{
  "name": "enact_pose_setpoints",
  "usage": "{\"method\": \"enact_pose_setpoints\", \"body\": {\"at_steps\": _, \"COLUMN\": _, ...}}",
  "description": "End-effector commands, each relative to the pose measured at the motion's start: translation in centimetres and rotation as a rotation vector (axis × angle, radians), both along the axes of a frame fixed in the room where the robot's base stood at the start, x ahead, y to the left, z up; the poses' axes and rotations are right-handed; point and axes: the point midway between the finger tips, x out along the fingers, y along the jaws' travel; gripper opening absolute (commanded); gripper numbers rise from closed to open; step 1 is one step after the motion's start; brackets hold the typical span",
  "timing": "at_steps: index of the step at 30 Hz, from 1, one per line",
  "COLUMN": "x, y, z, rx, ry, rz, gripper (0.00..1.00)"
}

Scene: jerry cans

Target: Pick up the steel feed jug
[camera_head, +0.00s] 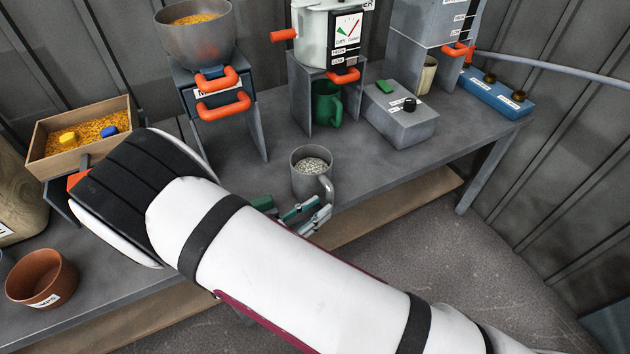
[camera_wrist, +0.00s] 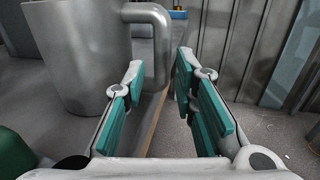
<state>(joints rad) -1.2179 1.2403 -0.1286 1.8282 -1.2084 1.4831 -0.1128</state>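The steel feed jug (camera_head: 312,178) is a grey metal cup filled with pale pellets. It stands upright near the front edge of the bench, its handle toward the front right. In the wrist view the jug (camera_wrist: 88,55) fills the upper left, with its looped handle (camera_wrist: 160,45) pointing right. My gripper (camera_head: 308,211) is just in front of the jug in the head view. In the wrist view my gripper (camera_wrist: 160,75) is open and empty, its teal-padded fingers apart. The handle shows ahead, in line with the gap; whether it lies between the fingertips is unclear.
On the bench (camera_head: 380,180), a green mug (camera_head: 326,104) sits under a dispenser behind the jug. A grey box with a knob (camera_head: 400,118) stands right of it. A wooden tray of grain (camera_head: 80,140) and a terracotta pot (camera_head: 42,279) are at left. The bench right of the jug is clear.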

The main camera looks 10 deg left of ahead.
Motion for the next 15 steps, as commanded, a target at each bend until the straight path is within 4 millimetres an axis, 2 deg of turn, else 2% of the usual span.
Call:
{"method": "enact_pose_setpoints", "body": {"at_steps": 9, "x": 2.8, "y": -3.1, "z": -0.1, "rx": -0.001, "ry": 0.001, "rz": -0.002, "gripper": 0.26}}
{"method": "enact_pose_setpoints", "body": {"at_steps": 15, "x": 3.0, "y": -3.2, "z": 0.0, "rx": 0.0, "ry": 0.0, "rz": 0.0, "gripper": 0.26}}
